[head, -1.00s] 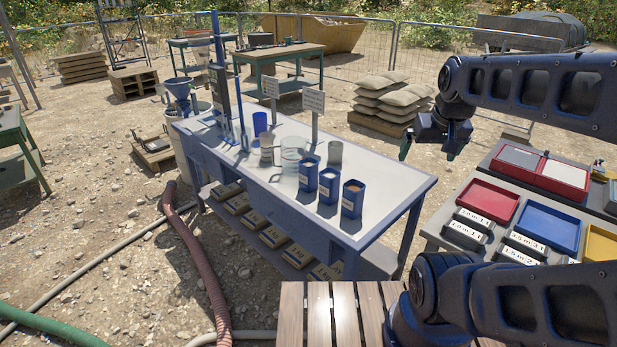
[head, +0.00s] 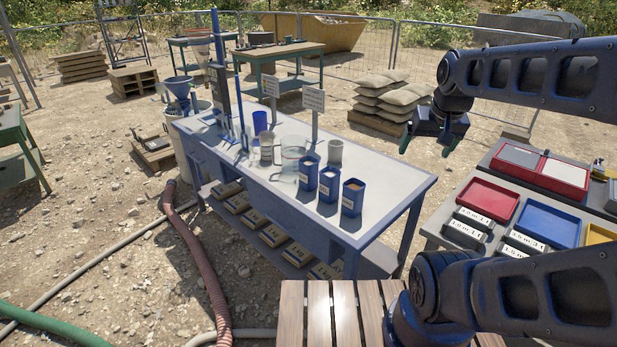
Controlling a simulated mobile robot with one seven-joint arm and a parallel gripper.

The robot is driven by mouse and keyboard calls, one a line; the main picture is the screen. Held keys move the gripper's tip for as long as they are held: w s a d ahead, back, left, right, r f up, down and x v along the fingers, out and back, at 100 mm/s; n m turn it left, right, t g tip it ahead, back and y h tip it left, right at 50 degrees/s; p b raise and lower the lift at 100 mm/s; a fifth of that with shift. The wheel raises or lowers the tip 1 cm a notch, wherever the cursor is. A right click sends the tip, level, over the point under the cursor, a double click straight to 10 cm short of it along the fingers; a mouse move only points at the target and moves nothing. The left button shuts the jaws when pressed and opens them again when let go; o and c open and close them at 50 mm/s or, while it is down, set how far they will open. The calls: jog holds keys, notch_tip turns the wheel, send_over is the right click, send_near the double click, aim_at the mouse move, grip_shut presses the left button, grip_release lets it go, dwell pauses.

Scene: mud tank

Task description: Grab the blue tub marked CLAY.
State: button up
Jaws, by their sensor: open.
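Three blue tubs with pale labels stand upright in a row on the near right part of the white-topped bench (head: 395,185): a far tub (head: 309,174), a middle tub (head: 329,186) and a near tub (head: 352,199). Their labels are too small to read, so I cannot tell which one is marked CLAY. The near tub shows brownish contents and the middle one paler contents. My gripper (head: 426,148) is open and empty, in the air to the right of the tubs, apart from them, with its fingers pointing down.
A glass beaker (head: 293,150), a metal cup (head: 335,151) and a jug (head: 266,150) stand behind the tubs. Two signs rise there, one a sign (head: 312,99) near the tubs. A table with red (head: 487,203) and blue trays (head: 548,223) is at right. The bench's right end is clear.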

jog(key=w+a+m+g+y, duration=0.1)
jog(key=w+a+m, duration=0.1)
jog(key=w+m, duration=0.35)
jog(key=w+a+m+g+y, duration=0.1)
jog(key=w+a+m, duration=0.1)
jog(key=w, duration=0.7)
jog(key=m+g+h, duration=0.2)
jog(key=m, duration=1.7)
send_over(309, 171)
jog(key=w, duration=0.4)
notch_tip(309, 171, down, 24)
jog(key=shift+a+f, duration=0.1)
jog(key=shift+f, duration=5.2)
jog(key=c, duration=1.3)
